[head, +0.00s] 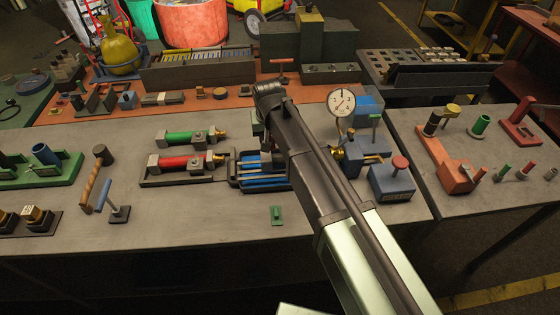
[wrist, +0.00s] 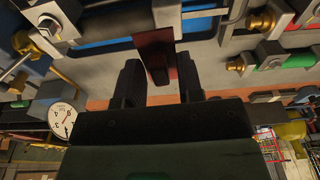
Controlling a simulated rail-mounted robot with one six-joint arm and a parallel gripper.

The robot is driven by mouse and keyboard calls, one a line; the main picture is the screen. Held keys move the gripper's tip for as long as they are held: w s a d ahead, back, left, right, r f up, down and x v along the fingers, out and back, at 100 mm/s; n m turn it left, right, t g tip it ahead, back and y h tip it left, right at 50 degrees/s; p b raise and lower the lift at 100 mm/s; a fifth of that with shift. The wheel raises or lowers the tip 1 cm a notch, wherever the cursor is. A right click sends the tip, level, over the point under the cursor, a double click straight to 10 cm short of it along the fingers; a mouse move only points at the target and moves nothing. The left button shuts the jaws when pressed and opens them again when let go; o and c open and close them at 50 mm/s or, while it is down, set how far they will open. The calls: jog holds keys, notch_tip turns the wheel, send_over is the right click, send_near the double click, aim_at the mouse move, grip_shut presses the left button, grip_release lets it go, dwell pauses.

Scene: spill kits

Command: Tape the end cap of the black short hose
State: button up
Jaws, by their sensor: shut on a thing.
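In the wrist view, my gripper (wrist: 160,70) has its two dark fingers either side of a dark red-brown piece (wrist: 156,55), which it grips. I cannot tell whether this piece is tape. A blue-lined dark tray (head: 262,184) lies beneath. No end cap is clearly visible.
A green hose (head: 188,138) and a red hose (head: 185,163) lie left of the tray. A pressure gauge (head: 341,103) and a blue block with a red knob (head: 392,178) stand to the right. A small green piece (head: 277,215) sits in front, with bare bench around it.

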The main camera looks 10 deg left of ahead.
aim_at(266, 155)
jog(key=shift+w+a, duration=0.4)
jog(key=shift+a, duration=0.35)
jog(key=shift+s+a+r, duration=0.1)
notch_tip(266, 155, down, 6)
jog(key=b, duration=0.5)
jog(key=shift+b, duration=0.35)
jog(key=shift+f+b, duration=0.6)
jog(key=shift+b, duration=0.1)
dwell(1.5)
jog(key=o, duration=1)
jog(key=shift+c, duration=0.2)
